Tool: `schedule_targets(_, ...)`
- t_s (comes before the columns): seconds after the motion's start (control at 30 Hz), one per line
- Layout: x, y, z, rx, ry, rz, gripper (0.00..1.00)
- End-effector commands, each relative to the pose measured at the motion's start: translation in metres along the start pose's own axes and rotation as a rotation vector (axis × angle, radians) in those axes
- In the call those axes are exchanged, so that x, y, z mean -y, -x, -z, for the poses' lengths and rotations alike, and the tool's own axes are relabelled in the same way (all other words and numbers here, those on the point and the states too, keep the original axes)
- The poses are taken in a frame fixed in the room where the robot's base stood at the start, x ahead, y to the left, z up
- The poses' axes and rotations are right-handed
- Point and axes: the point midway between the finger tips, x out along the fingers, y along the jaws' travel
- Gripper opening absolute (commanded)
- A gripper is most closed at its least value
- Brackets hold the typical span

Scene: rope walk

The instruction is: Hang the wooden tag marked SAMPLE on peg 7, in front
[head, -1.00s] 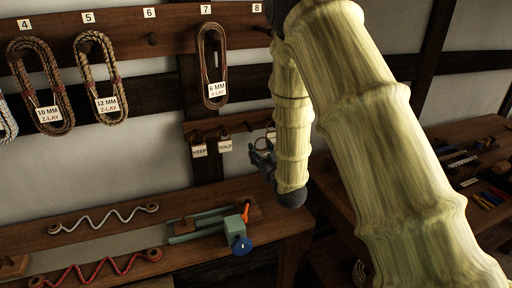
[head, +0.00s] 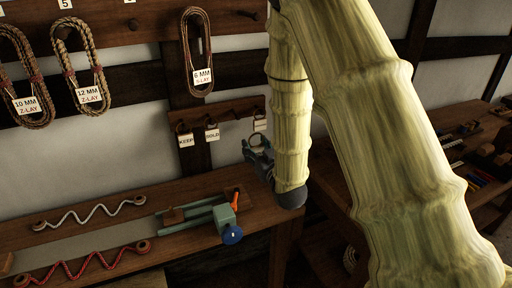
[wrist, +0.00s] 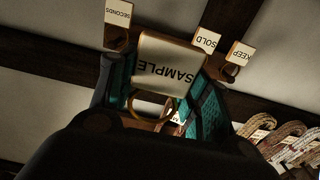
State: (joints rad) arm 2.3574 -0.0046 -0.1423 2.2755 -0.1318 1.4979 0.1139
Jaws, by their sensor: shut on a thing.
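The wooden SAMPLE tag (wrist: 168,66) is between the fingers of my gripper (wrist: 160,95) in the wrist view, its lettering upside down there. A brass-coloured ring (wrist: 152,106) shows below the tag in that view. In the head view my gripper (head: 258,155) is in front of the right part of the small tag rack, below and right of the 6 MM rope coil (head: 197,55). That coil hangs from the upper board where peg 7 is; the number 7 is out of frame now. I cannot make out the SAMPLE tag in the head view.
The small rack (head: 225,113) holds KEEP (head: 186,140), SOLD (head: 212,134) and SECONDS (wrist: 118,12) tags. A bare peg (head: 133,25) is left of the coil. More coils (head: 85,70) hang farther left.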

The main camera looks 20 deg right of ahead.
Motion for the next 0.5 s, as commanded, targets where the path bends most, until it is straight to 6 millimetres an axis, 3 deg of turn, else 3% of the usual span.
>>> schedule_targets(0.5,0.000,0.032,-0.001,0.001,-0.001,-0.001,0.31)
